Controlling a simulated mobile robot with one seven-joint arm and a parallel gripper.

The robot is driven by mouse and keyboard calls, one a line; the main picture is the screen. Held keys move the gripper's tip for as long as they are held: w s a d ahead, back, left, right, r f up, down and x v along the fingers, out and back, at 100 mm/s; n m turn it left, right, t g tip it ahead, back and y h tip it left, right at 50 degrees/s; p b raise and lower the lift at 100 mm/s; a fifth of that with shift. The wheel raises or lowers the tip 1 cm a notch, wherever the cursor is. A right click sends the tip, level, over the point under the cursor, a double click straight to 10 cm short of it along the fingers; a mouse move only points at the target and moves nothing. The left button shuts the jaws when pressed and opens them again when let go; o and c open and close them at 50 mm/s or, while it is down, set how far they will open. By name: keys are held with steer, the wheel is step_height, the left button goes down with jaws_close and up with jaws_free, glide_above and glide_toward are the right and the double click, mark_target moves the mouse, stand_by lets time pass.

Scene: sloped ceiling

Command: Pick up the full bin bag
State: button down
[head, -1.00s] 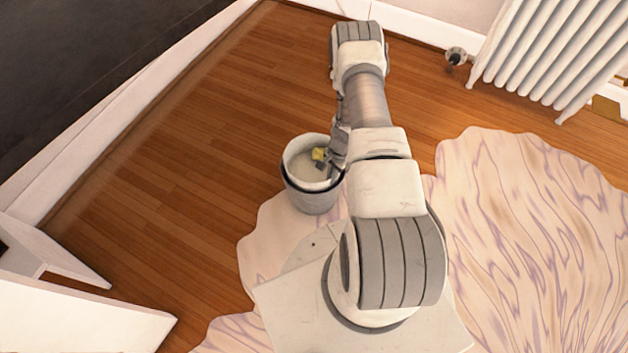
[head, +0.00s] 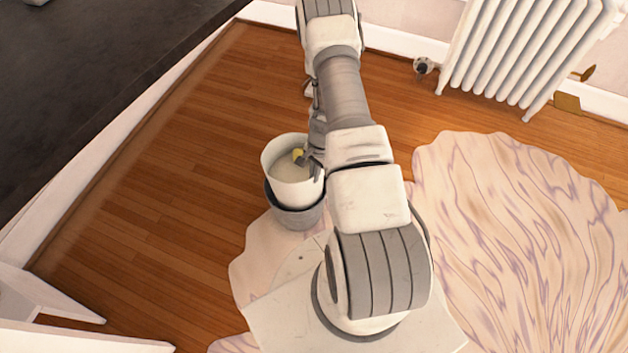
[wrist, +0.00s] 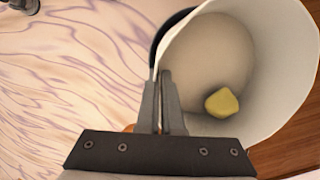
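The bin bag (head: 296,192) is a white, open-topped, cup-shaped liner with a yellow lump (head: 298,155) inside. In the head view it stands up out of the grey bin (head: 298,217), its lower end hidden by the bin's rim. My gripper (head: 314,160) is at the right side of the bag's rim. In the wrist view my gripper's fingers (wrist: 161,90) are close together with the near wall of the bag (wrist: 285,75) pinched between them. The yellow lump also shows there (wrist: 222,102). A dark edge of the bin shows behind the bag.
The bin stands at the edge of a pale purple-veined rug (head: 520,230). A white radiator (head: 525,55) is by the wall at the upper right. White furniture (head: 60,310) is at the lower left. The wooden floor (head: 170,160) left of the bin is clear.

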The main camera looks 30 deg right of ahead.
step_height(320, 180, up, 14)
steer(key=p, duration=0.9)
steer(key=shift+f, duration=0.25)
steer(key=shift+w, duration=0.15)
stand_by(0.3)
